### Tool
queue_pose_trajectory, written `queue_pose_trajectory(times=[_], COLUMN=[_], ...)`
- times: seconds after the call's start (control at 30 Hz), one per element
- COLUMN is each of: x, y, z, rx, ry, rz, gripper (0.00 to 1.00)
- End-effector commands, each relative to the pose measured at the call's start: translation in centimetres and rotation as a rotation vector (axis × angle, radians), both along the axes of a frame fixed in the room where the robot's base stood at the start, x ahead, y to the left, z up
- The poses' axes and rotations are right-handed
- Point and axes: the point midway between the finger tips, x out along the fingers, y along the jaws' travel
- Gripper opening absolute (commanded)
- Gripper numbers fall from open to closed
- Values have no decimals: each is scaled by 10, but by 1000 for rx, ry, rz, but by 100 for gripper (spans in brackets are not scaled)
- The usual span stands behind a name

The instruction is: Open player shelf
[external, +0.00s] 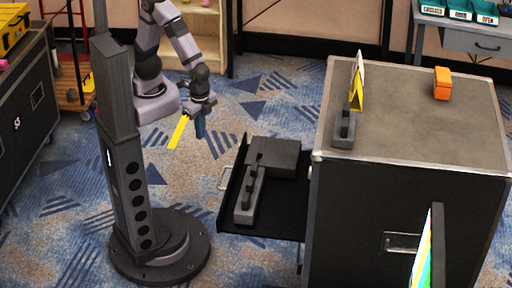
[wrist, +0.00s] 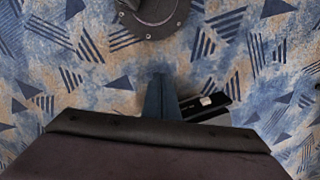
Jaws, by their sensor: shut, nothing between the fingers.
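The player shelf (external: 284,222) is a flat black tray standing out from the left side of the dark flight case (external: 395,205). A grey box player (external: 275,155) and a smaller grey stepped block (external: 248,198) lie on it. A pale handle (external: 223,178) shows at its outer left edge. My gripper (external: 201,133) hangs above the carpet to the upper left of the shelf, apart from it, shut and empty. A yellow strip (external: 179,132) shows beside it; I cannot tell what holds it. In the wrist view, my gripper's blue tip (wrist: 160,98) points over the carpet.
On the case top are a grey block, a yellow sign (external: 358,82) and an orange box (external: 442,83). A bright screen (external: 424,255) stands at the case's front. Another dark case (external: 30,115) is at left. Patterned carpet lies open between my base and the shelf.

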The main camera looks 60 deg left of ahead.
Motion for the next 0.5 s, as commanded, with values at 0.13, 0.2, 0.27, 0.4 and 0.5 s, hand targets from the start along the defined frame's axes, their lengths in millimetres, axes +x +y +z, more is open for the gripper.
queue_pose_trajectory(times=[0.13,0.2,0.27,0.4,0.5], x=[-44,-61,-76,-108,-122], y=[-37,-50,-61,-88,-106], z=[-22,-26,-28,-30,-25], rx=[-20,-30,-41,-66,-85], ry=[-18,-25,-31,-49,-67], rz=[-225,-323,-413,-659,-836], gripper=[0,0,0,0,0])
